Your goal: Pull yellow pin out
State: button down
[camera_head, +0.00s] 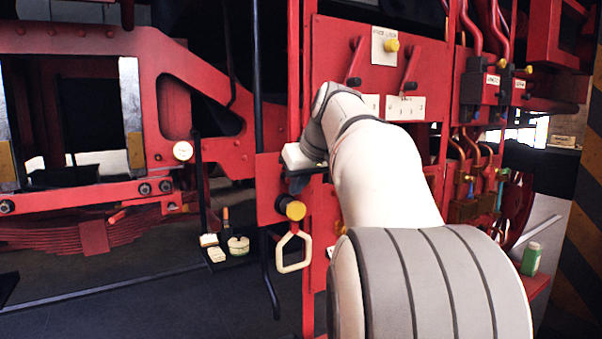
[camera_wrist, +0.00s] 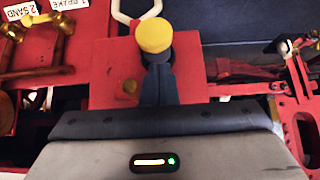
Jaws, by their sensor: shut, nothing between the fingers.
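A round yellow pin head (camera_head: 295,210) on a dark stem sticks out of a small red plate (camera_head: 266,190) on the left side of the red panel. In the wrist view the yellow pin (camera_wrist: 155,36) is just beyond the dark fingertips of my gripper (camera_wrist: 157,85), in line with them. My gripper (camera_head: 297,184) is directly above the pin in the head view. Its fingers are shut with nothing held. They hide part of the pin's stem, and I cannot tell whether they touch it.
A white handle loop (camera_head: 294,251) hangs just below the pin. Another yellow knob (camera_head: 391,46) is on the upper panel. Red levers (camera_head: 409,68), labelled valves (camera_head: 467,195) and pipes lie to the right. Small pots and blocks (camera_head: 238,245) are at lower left.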

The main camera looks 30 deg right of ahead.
aim_at(294, 202)
jog(key=shift+x, duration=1.9)
jog(key=shift+s, duration=0.35)
jog(key=s+b, duration=0.2)
jog(key=s, duration=0.2)
jog(key=shift+s+d, duration=0.1)
jog(key=shift+s, duration=0.1)
jog(key=shift+f, duration=0.1)
